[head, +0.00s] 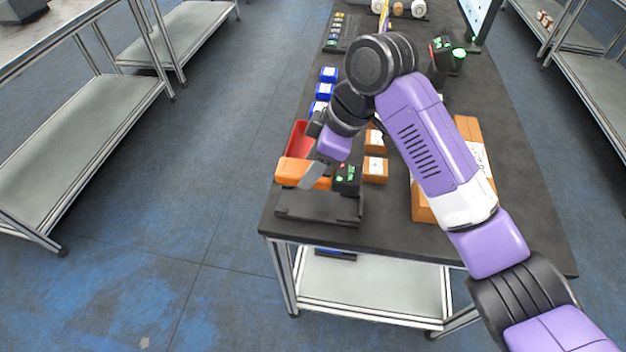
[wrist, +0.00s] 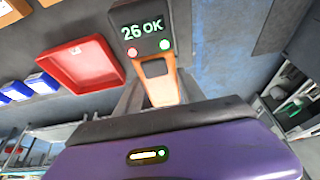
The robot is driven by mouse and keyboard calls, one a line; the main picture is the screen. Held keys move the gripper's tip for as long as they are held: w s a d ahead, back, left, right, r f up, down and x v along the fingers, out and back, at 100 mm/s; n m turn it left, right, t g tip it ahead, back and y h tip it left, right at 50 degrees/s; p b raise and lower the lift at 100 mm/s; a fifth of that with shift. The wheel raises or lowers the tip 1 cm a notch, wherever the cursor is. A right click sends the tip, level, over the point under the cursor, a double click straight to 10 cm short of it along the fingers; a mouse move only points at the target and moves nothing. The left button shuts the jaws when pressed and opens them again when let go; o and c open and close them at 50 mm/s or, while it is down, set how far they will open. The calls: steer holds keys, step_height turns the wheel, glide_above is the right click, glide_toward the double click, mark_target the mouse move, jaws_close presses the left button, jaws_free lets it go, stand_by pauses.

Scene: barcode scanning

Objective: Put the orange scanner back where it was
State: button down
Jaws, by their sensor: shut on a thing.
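The orange scanner (head: 298,171) is at the front left of the dark table, above a black stand (head: 320,207) with a low base. My gripper (head: 314,176) is shut on the scanner from above. In the wrist view the scanner's orange body (wrist: 160,88) shows between my fingers, below a black display (wrist: 145,32) reading "26 OK" with a red and a green light. The same display (head: 346,178) stands at the stand's right end in the head view. I cannot tell whether the scanner touches the stand.
A red tray (head: 299,138) lies just behind the scanner. Several blue-and-white boxes (head: 325,90) line the left edge. Small brown boxes (head: 375,170) and a larger carton (head: 468,130) stand to the right. The floor left of the table is clear.

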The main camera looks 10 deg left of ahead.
steer(key=shift+f, duration=3.05)
steer(key=shift+f, duration=0.15)
steer(key=shift+f, duration=0.5)
steer(key=c, duration=0.7)
jaws_free()
steer(key=shift+r, duration=0.1)
steer(key=shift+r, duration=0.25)
steer(key=b+v, duration=0.1)
steer(key=v, duration=1.1)
steer(key=shift+r, duration=0.3)
